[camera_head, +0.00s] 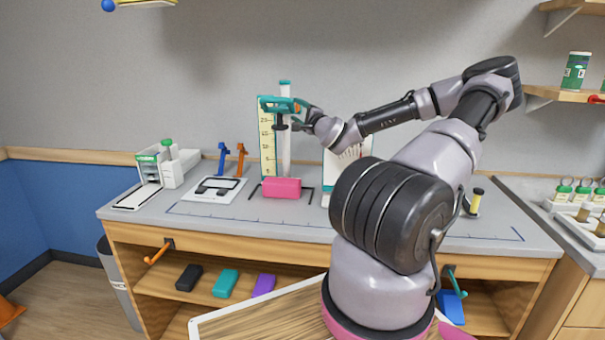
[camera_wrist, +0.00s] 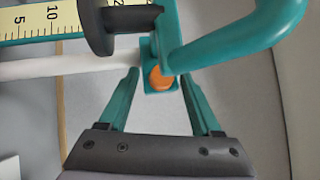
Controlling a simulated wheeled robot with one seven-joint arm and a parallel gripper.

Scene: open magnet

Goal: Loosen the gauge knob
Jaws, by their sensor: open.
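The height gauge stands upright on the bench, with a yellow scale (camera_head: 266,145) beside a white post (camera_head: 286,150). A teal slider (camera_head: 275,103) sits high on the post, with a dark part below it. In the wrist view the scale (camera_wrist: 40,20), the post (camera_wrist: 70,66) and a teal curved handle (camera_wrist: 230,40) are close. An orange knob (camera_wrist: 161,78) shows on the slider, partly hidden by teal parts. My gripper (camera_wrist: 160,82) is open, its teal fingers on either side of the knob; I cannot tell whether they touch it. In the head view my gripper (camera_head: 301,115) is right beside the slider.
A pink block (camera_head: 282,188) lies at the gauge's foot. Blue (camera_head: 222,158) and orange (camera_head: 240,160) upright pieces, a white-framed tray (camera_head: 214,190) and a white-green device (camera_head: 170,165) stand to the left. A white panel behind my arm is partly hidden. The bench's front left is clear.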

